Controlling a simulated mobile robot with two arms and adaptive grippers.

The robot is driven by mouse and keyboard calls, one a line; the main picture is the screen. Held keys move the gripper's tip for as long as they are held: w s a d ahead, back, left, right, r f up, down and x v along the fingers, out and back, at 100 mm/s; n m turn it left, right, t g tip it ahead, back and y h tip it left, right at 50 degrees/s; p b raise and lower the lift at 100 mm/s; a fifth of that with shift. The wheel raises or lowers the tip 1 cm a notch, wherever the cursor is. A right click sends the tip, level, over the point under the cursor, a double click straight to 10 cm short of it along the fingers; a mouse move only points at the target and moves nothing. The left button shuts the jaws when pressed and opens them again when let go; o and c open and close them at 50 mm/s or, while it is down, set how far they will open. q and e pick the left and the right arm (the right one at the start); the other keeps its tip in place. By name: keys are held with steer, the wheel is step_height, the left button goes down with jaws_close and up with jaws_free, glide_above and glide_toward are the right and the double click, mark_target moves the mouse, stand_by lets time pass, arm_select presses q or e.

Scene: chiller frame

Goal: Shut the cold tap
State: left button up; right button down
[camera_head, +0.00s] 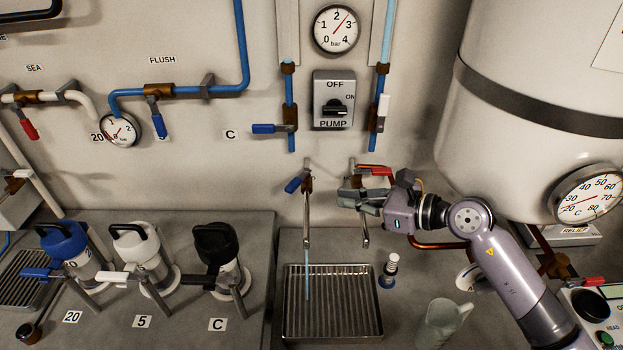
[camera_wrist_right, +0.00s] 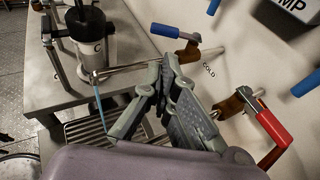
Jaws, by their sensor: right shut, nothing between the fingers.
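The cold tap's blue lever (camera_head: 297,184) is on the wall above the sink, left of a red-levered tap (camera_head: 377,171). A thin blue stream (camera_head: 307,275) falls from the cold tap's spout (camera_head: 306,225). The right wrist view also shows the cold tap's blue lever (camera_wrist_right: 176,32), the word COLD on the wall and the stream (camera_wrist_right: 98,108). My right gripper (camera_head: 347,198) is shut and empty in front of the red-levered tap, to the right of the cold tap and apart from its lever. Its fingers also show in the right wrist view (camera_wrist_right: 165,72). My left gripper is out of view.
A ribbed drain tray (camera_head: 332,338) lies below the spouts. A clear jug (camera_head: 440,322) and a small white-topped cylinder (camera_head: 389,268) stand to its right. Several lidded canisters, one black-topped (camera_head: 217,250), stand left. A large white tank (camera_head: 540,90) bulges out at right.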

steer(key=p+x, duration=0.1)
steer(key=x, duration=0.3)
steer(key=p+x, duration=0.2)
steer(key=x, duration=0.3)
steer(key=shift+a+r, duration=0.15)
steer(key=shift+a, duration=0.25)
steer(key=shift+d, duration=0.1)
